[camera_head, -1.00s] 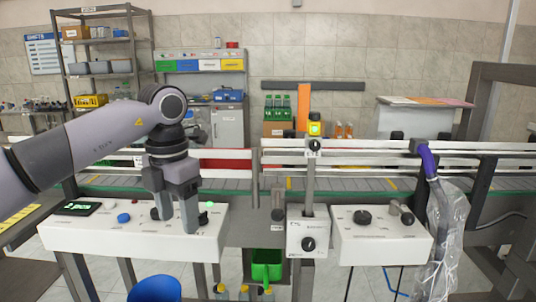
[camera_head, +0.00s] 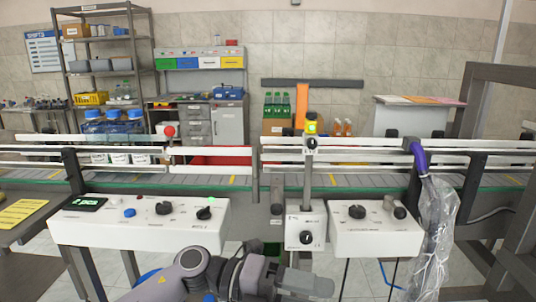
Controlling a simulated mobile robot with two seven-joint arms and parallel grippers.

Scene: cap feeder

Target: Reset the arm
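My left arm (camera_head: 195,272) is low at the bottom of the head view, in front of the white control panels. My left gripper (camera_head: 308,284) points to the right, below the small middle control box (camera_head: 305,233). Its fingers are seen from the side, so I cannot tell whether they are open or shut. I see no object in it. It is apart from the left control panel (camera_head: 95,232), whose black knobs (camera_head: 204,213), blue button (camera_head: 129,213) and lit green lamp (camera_head: 212,200) show clear. My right gripper is not in view.
A conveyor (camera_head: 360,181) with white rails runs behind the panels. The right control panel (camera_head: 375,243) stands beside a purple-topped hose wrapped in clear plastic (camera_head: 440,230). A dark frame (camera_head: 500,110) stands at the right. A green bin (camera_head: 271,248) is partly hidden below.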

